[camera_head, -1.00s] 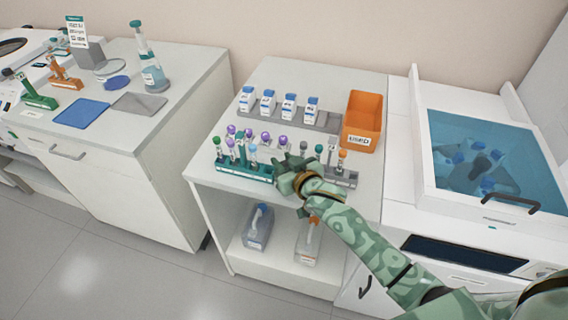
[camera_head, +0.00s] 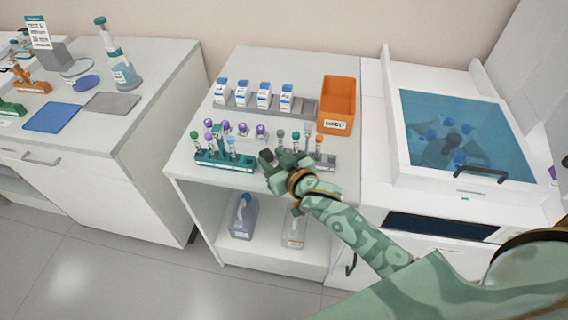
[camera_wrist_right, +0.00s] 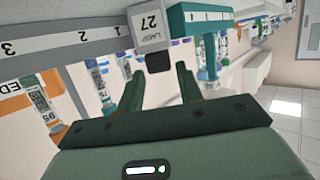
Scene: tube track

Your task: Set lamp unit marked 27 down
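The lamp unit marked 27 (camera_wrist_right: 151,24) is a small grey block with a white label and a black part. In the right wrist view it sits between the ends of the numbered grey rack (camera_wrist_right: 75,44) and the teal rack (camera_wrist_right: 195,15). My right gripper (camera_wrist_right: 160,82) is open there, its two dark green fingers apart, with the unit just past the fingertips and a gap visible. In the head view my right gripper (camera_head: 270,160) is over the bench between the teal rack (camera_head: 225,163) and the grey rack (camera_head: 322,164); the unit is hard to make out. My left gripper is out of view.
Tubes stand in both racks, with purple-capped tubes (camera_head: 242,128) just behind. White bottles (camera_head: 264,95) in a grey holder and an orange bin (camera_head: 337,100) stand farther back. A blue-lidded bath (camera_head: 450,130) is at the right. The bench's front left corner is bare.

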